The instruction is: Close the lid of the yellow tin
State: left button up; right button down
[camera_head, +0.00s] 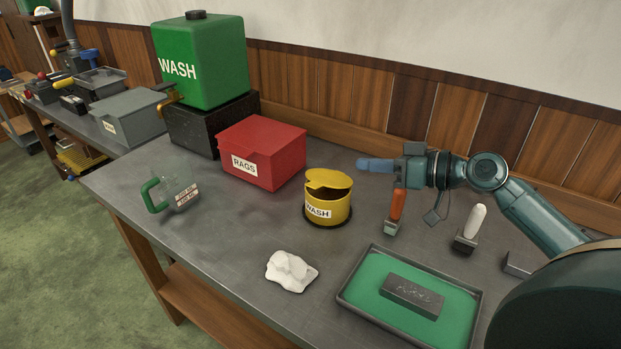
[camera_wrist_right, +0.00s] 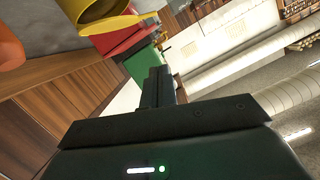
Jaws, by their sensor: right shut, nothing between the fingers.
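The yellow tin (camera_head: 340,212) labelled WASH stands upright on the grey workbench, on a dark round base. Its yellow lid (camera_head: 328,178) is partly raised and tilted, and a dark opening shows beneath it. My right gripper (camera_head: 363,164) is shut and empty, with its blue fingers pointing left, just behind and to the right of the tin, apart from it. In the right wrist view the shut fingers (camera_wrist_right: 160,85) show at the centre, and part of the tin (camera_wrist_right: 95,12) shows at the top left. My left gripper is not in view.
A red RAGS bin (camera_head: 262,155) stands left of the tin. A green WASH tank (camera_head: 200,65) is behind it. An orange-handled tool (camera_head: 397,205) stands below my right gripper. A white cloth (camera_head: 290,272) and a green-lined tray (camera_head: 365,290) lie in front.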

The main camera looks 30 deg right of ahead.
jog(key=p, duration=0.3)
send_over(326, 179)
jog(key=s+a, duration=0.2)
jog(key=s, duration=0.2)
jog(key=f, duration=0.2)
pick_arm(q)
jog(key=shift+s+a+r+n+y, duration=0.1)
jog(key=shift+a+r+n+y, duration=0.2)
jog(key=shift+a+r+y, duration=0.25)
pick_arm(e)
jog(key=f, duration=0.2)
jog(key=a+f, duration=0.1)
jog(key=f, duration=0.1)
jog(key=shift+s, duration=0.35)
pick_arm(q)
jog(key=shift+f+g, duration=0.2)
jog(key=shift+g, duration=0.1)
